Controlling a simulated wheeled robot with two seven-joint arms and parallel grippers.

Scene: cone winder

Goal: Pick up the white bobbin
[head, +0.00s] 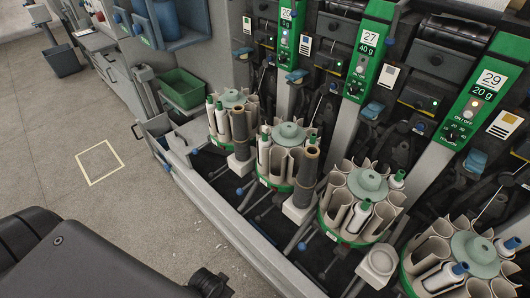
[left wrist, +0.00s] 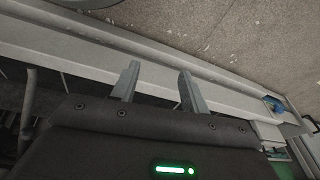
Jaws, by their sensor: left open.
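Several white bobbins stand in the round beige magazines of the winder in the head view. Another white bobbin with a blue tip (head: 447,277) lies in the nearest magazine at the lower right. White bobbins with green tips (head: 397,181) show in the farther magazines too. My left gripper (left wrist: 157,71) is open and empty in the left wrist view, above the machine's pale front rail, with no bobbin between its fingers. My right gripper is not in view.
The magazines (head: 377,236) stand in a row along the machine, with brown tubes (head: 307,175) upright between some. A pale front rail (head: 232,227) edges the machine. A green bin (head: 183,88) stands at its far end. The floor at left is open.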

